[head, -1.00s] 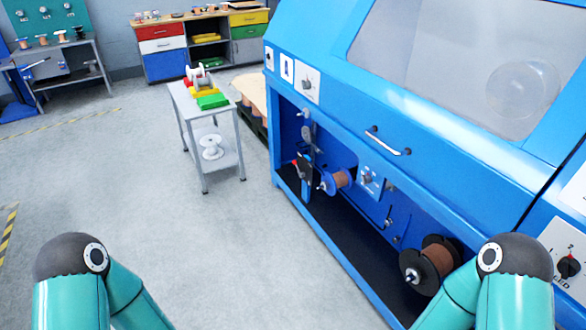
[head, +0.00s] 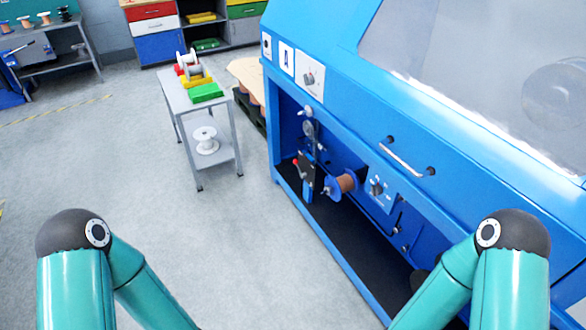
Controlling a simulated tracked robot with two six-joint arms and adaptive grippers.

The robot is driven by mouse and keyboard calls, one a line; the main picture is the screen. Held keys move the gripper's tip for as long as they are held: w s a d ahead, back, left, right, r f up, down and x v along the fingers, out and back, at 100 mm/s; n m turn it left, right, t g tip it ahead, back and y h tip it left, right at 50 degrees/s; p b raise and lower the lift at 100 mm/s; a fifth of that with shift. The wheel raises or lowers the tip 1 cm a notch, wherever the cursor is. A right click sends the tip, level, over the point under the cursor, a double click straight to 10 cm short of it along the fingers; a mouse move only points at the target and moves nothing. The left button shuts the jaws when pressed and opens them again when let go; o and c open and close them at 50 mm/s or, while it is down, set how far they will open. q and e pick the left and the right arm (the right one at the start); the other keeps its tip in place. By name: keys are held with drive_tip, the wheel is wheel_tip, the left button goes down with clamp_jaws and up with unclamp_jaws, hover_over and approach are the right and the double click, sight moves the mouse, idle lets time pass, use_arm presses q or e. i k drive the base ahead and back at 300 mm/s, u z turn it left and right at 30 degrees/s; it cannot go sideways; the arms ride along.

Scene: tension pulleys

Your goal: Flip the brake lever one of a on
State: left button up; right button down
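The blue machine (head: 345,110) stands on the right, with a label "A" (head: 287,57) on its upper left face. In its open lower bay a dark lever mechanism (head: 307,172) with a red tip (head: 295,162) is at the left. A copper-wound spool with a blue flange (head: 342,185) sits to its right. Which part is the brake lever is too small to tell for certain. Neither gripper is in view.
A grey trolley (head: 214,128) with spools and coloured bins on top and a white spool (head: 205,140) below stands left of the machine. Workbenches line the back. The floor (head: 110,165) at the left and centre is clear.

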sight(303, 175)
drive_tip(key=z, duration=0.15)
drive_tip(key=k, duration=0.6)
drive_tip(key=u, duration=0.7)
drive_tip(key=i, duration=1.3)
drive_tip(key=u, duration=0.5)
drive_tip(key=i, duration=1.55)
drive_tip(key=z, duration=0.85)
